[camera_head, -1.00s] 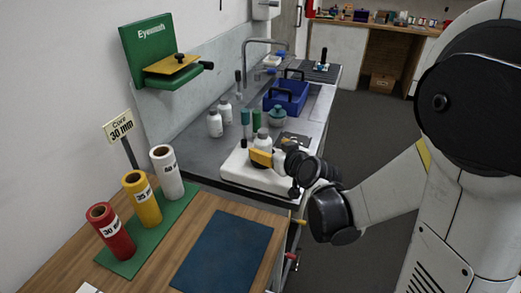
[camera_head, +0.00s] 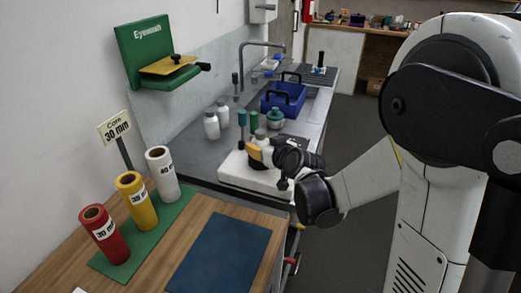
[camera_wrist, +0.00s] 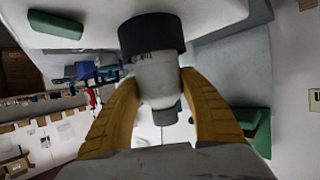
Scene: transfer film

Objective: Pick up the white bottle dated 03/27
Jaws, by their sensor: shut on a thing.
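My gripper (camera_head: 257,151), with yellow fingers, is shut on a white bottle (camera_head: 260,142) above the pale slab at the near end of the counter. In the wrist view the bottle (camera_wrist: 155,75) sits between both fingers (camera_wrist: 163,110), with a black band at one end and a grey narrower part at the other. Any date on it cannot be read. Two more white bottles with grey caps, one nearer (camera_head: 211,126) and one farther (camera_head: 222,112), stand upright on the counter to the left, apart from my gripper.
The pale slab (camera_head: 235,176) lies below my gripper. Green-topped items (camera_head: 253,120), a teal jar (camera_head: 275,119) and a blue caddy (camera_head: 285,101) stand close behind. Red, yellow and white rolls (camera_head: 137,200) stand on the wooden table, near a bare blue mat (camera_head: 222,250).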

